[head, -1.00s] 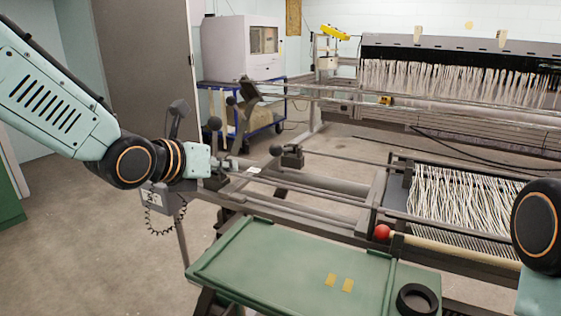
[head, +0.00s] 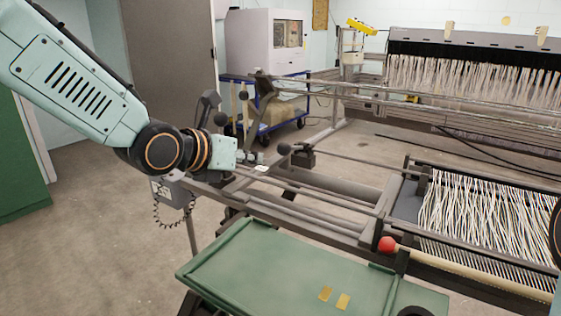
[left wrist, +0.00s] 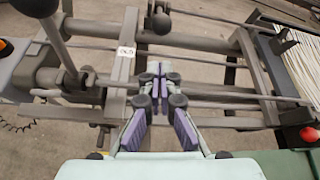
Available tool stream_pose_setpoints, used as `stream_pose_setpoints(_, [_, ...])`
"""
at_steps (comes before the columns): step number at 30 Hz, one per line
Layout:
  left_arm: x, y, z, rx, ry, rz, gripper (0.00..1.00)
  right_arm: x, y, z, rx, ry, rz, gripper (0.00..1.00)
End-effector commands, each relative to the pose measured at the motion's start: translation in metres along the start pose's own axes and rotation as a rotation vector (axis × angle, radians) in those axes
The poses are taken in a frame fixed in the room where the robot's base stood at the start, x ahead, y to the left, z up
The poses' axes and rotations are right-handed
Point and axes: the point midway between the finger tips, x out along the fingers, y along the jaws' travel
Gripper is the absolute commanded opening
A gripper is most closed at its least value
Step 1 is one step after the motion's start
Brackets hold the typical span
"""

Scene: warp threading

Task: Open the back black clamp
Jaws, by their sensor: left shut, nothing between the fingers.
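A black clamp (head: 302,158) with a dark ball-ended lever sits on the frame's rail at the far side. It also shows at the top of the left wrist view (left wrist: 161,20), with its ball toward me. My left gripper (head: 258,157) is shut and empty, to the left of this clamp's ball and apart from it in the head view. In the left wrist view the gripper (left wrist: 158,76) points toward the rails, its tips below the ball. Another lever (left wrist: 58,45) with a ball stands at the left, nearer; its base is partly hidden in the head view. My right gripper is out of view.
A white label (head: 262,168) is on the rail near the gripper. A green tray (head: 270,270) lies below at the front. A red ball (head: 387,244) ends a rod beside the white warp threads (head: 485,215). Long rails run behind the clamp.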

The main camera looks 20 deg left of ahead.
Motion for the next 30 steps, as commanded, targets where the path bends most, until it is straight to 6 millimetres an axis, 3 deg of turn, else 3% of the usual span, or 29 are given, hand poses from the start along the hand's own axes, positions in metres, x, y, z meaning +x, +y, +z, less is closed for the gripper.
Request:
stream_pose_setpoints(8, [0.016, 0.000, -0.001, 0.005, 0.003, 0.004, 0.00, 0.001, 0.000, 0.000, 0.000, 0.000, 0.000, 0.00])
stream_pose_setpoints(21, [0.090, -0.002, 0.000, 0.003, 0.001, 0.002, 0.00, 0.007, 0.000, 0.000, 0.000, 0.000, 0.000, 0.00])
stream_pose_setpoints(30, [0.103, -0.002, 0.001, 0.001, 0.000, 0.001, 0.00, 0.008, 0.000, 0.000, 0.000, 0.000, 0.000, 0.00])
